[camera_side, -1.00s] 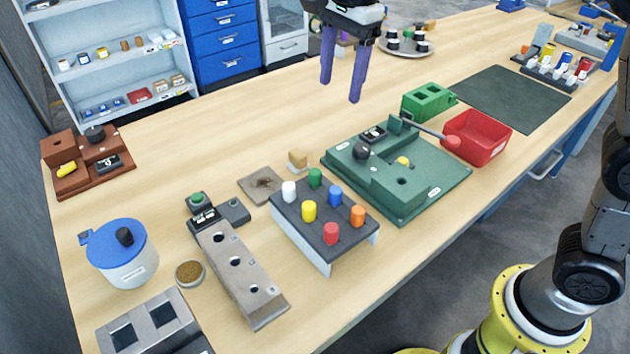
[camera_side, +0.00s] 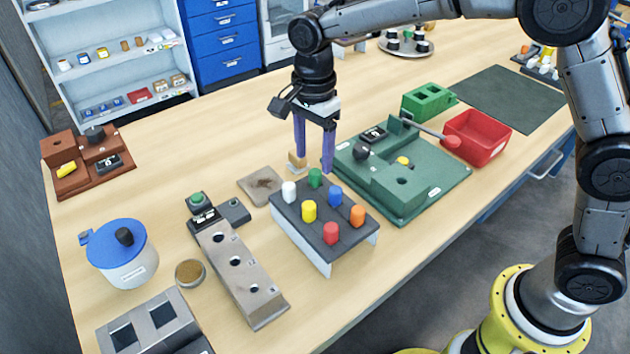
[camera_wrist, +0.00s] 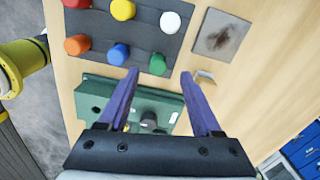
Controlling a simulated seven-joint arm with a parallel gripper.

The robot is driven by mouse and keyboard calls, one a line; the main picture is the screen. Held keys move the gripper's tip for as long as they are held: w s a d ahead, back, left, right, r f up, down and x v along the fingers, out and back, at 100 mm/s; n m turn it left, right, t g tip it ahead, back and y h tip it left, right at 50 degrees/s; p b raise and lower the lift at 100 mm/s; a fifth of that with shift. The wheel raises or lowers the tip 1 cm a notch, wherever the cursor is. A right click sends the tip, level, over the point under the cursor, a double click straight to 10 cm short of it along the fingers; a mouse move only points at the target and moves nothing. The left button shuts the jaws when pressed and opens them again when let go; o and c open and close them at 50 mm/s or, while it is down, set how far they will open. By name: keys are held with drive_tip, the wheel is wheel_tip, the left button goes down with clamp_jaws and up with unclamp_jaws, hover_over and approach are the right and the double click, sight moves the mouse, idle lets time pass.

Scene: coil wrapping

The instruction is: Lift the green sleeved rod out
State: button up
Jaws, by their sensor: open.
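The green sleeved rod (camera_side: 315,178) stands upright in the back row of a dark rack (camera_side: 318,218), between the white and blue rods. Only its green top shows above the rack. In the wrist view the green rod (camera_wrist: 158,64) lies ahead of my fingertips, between their lines. My gripper (camera_side: 313,171) is open and empty, its two purple fingers pointing down over the rack's back edge, close to the green rod. In the wrist view my gripper (camera_wrist: 160,75) has its fingers wide apart. I cannot tell the exact height of the fingertips above the rod.
White (camera_side: 289,192), blue (camera_side: 335,196), yellow (camera_side: 309,211), orange (camera_side: 357,215) and red (camera_side: 331,233) rods share the rack. A green fixture (camera_side: 400,185) with a lever stands to the right. A wooden block (camera_side: 297,160) and a stained plate (camera_side: 261,186) lie behind and left.

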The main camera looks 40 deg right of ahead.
sight(315, 171)
wheel_tip(315, 171, down, 5)
drive_tip(key=shift+s+r, duration=0.1)
drive_tip(key=shift+s, duration=0.05)
clamp_jaws()
idle(0.4)
